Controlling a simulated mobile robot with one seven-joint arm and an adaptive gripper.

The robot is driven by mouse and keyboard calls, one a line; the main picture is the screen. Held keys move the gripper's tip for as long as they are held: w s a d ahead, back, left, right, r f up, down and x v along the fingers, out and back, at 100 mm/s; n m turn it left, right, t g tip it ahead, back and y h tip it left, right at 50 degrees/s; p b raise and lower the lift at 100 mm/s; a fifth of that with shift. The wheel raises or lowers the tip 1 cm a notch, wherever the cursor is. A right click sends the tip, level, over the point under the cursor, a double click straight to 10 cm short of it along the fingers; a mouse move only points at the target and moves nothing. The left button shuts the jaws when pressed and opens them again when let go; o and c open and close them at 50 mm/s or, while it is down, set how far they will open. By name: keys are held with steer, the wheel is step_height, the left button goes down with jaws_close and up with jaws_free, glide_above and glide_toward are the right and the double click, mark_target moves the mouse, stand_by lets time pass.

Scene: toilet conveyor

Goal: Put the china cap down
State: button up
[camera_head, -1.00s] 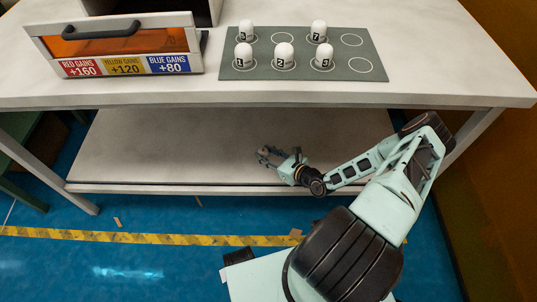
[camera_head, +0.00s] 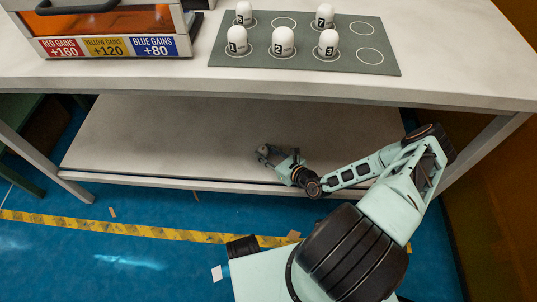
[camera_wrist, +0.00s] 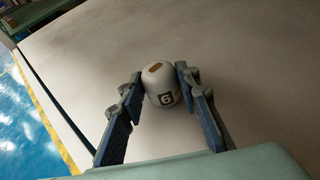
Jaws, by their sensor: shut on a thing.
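The china cap (camera_wrist: 162,86) is a white rounded cap with a dark label, which reads as a G or 6, and a small brown patch on top. In the wrist view it sits between the two fingers of my gripper (camera_wrist: 160,87), which is shut on it. In the head view my gripper (camera_head: 268,154) is over the lower shelf (camera_head: 200,130), under the tabletop. The cap is too small to make out there. Whether its base touches the shelf I cannot tell.
Several white numbered caps (camera_head: 281,41) stand in ringed spots on a grey-green mat (camera_head: 375,72) on the tabletop. A box with an orange window and gain labels (camera_head: 107,46) stands to their left. The lower shelf is otherwise bare.

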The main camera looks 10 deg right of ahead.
steer(key=shift+f, duration=0.2)
steer(key=shift+f, duration=0.15)
steer(key=o, duration=1.2)
